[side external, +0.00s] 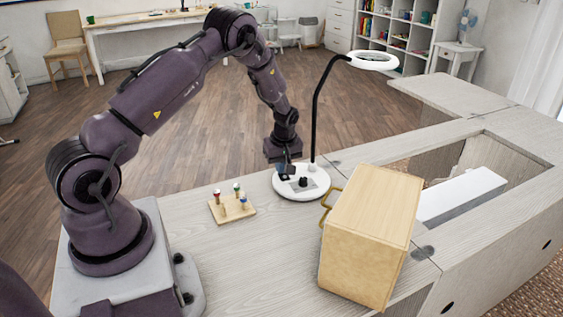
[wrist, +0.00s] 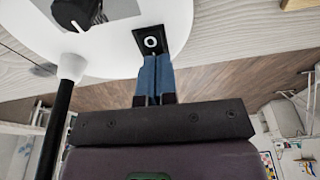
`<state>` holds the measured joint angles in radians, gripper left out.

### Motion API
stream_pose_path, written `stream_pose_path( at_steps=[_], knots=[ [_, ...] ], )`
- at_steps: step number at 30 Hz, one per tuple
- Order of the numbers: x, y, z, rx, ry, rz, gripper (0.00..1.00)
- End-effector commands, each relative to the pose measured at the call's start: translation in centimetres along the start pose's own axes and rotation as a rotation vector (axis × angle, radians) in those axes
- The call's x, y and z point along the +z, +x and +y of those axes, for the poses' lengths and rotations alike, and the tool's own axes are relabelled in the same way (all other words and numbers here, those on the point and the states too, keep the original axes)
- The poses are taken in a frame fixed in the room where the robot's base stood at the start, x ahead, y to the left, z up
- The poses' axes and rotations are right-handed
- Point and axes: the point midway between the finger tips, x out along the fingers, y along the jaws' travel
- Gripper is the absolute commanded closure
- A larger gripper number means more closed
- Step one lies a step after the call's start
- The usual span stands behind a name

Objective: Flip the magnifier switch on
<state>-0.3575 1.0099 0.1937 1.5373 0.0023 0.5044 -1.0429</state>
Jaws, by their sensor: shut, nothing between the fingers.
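The magnifier is a lamp with a round white base (side external: 312,190), a thin black curved pole (side external: 315,115) and a white ring head (side external: 373,60). In the wrist view the base (wrist: 110,50) shows a black rocker switch (wrist: 151,42) with a white circle mark, and a dark knob (wrist: 84,12) on a grey plate. My gripper (side external: 285,174) is over the left side of the base. In the wrist view my gripper (wrist: 154,62) is shut and empty, its blue fingertips at the near edge of the switch. I cannot tell whether they touch it.
A wooden box (side external: 368,235) with a handle stands right of the base. A small pegged block (side external: 232,207) with coloured spools lies to the left. The cabinet has an opening with a white machine (side external: 462,193). The table front between block and box is clear.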

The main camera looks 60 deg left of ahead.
Motion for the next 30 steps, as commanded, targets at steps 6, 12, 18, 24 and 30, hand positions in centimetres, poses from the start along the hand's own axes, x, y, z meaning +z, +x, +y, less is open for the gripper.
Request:
stream_pose_path(
  at_steps=[6,12,18,24,30],
  knots=[
    [-0.1,0.1,0.0,-0.002,-0.001,-0.010,1.00],
    [-0.5,1.3,-0.1,0.000,-0.008,-0.147,1.00],
    [-0.7,1.7,0.0,0.003,-0.005,-0.303,1.00],
    [-0.5,1.7,0.0,-0.001,-0.002,-0.306,1.00],
    [-0.1,1.5,-0.1,-0.003,-0.001,-0.307,1.00]
  ],
)
